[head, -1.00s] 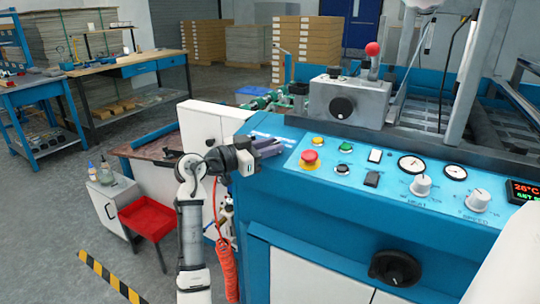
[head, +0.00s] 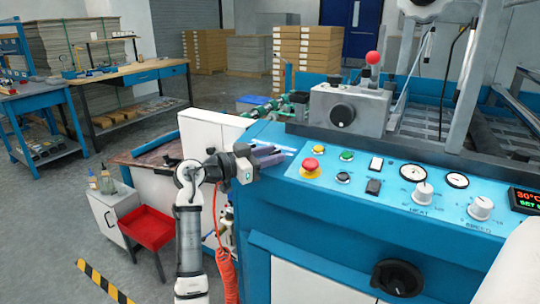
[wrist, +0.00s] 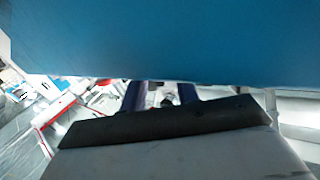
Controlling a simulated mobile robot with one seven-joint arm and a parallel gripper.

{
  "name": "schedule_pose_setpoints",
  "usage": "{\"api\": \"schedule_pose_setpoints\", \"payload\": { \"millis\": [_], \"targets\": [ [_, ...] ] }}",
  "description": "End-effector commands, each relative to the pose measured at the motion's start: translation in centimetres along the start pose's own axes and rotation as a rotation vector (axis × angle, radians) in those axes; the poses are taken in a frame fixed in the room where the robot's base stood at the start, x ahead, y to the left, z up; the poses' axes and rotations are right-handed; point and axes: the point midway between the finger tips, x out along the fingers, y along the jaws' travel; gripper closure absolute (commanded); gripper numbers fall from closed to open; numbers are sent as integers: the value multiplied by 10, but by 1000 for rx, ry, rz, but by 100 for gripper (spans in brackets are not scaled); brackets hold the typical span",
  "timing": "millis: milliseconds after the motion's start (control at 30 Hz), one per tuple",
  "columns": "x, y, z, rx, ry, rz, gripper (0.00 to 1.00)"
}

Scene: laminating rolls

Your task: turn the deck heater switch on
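My gripper (head: 272,156) is at the panel's left end, left of the red emergency button and well apart from both switches. In the wrist view its two purple fingers (wrist: 161,96) stand apart with a gap between them and nothing held. A blue surface fills the top of that view; the switches do not show there.
The red mushroom button (head: 310,168), a green button (head: 347,155), a heat knob (head: 422,193), a speed knob (head: 480,208) and gauges share the panel. A grey block with a red-balled lever (head: 373,58) stands behind it. A red tray (head: 147,228) is at lower left.

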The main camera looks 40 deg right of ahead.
Motion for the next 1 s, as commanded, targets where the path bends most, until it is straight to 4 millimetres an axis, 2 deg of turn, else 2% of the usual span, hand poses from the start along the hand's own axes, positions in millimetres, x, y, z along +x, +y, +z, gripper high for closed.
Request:
{"api": "schedule_pose_setpoints", "payload": {
  "millis": [167,400,600,800,1000],
  "targets": [
    [-22,-1,1,1,1,-4,69],
    [-77,-1,2,0,0,-5,69],
    [-116,0,1,0,0,-3,69],
    [-134,0,1,0,0,0,69],
    [-137,0,0,0,0,0,69]
  ]
}}
